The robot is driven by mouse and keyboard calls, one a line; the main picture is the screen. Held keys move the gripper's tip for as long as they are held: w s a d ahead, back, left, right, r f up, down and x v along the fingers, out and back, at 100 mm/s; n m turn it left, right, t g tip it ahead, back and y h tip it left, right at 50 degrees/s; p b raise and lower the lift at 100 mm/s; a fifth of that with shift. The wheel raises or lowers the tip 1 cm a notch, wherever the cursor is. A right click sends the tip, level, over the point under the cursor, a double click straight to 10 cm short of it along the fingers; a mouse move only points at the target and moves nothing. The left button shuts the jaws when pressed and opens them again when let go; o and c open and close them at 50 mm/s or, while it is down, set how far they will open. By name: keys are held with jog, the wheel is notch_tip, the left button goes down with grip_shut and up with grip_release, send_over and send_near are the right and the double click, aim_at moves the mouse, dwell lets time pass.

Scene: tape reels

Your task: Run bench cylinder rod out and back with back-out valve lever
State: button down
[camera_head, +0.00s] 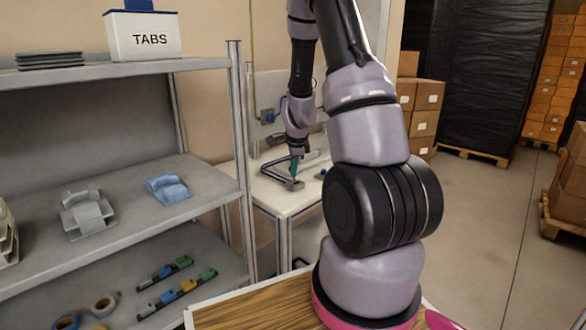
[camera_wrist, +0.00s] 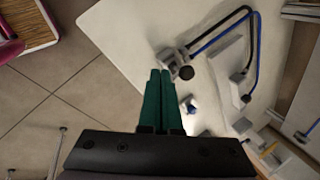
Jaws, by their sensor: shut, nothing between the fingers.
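My gripper (camera_head: 294,166) is over the white bench top (camera_head: 268,196) in the head view. Its two green fingers (camera_wrist: 160,75) are together, with nothing between them. In the wrist view, a small grey valve block (camera_wrist: 170,57) with a round black knob (camera_wrist: 186,72) lies just beyond the fingertips, slightly to the right. Whether the fingers touch it cannot be told. A black hose (camera_wrist: 254,40) and a blue hose (camera_wrist: 215,37) lead from the block. In the head view the grey block (camera_head: 292,184) sits under the fingers. I cannot make out the cylinder rod clearly.
A small white and blue item (camera_wrist: 188,105) lies right of the fingers, and grey fittings (camera_wrist: 262,148) stand farther along the bench. A grey shelf (camera_head: 140,210) with parts stands left in the head view. Bare bench top (camera_wrist: 130,35) shows beyond the fingertips.

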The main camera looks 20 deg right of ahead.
jog(key=shift+w+d, duration=0.3)
jog(key=shift+w, duration=0.45)
jog(key=shift+w+d+r+y, duration=0.1)
jog(key=shift+d+y, duration=0.15)
jog(key=shift+y, duration=0.05)
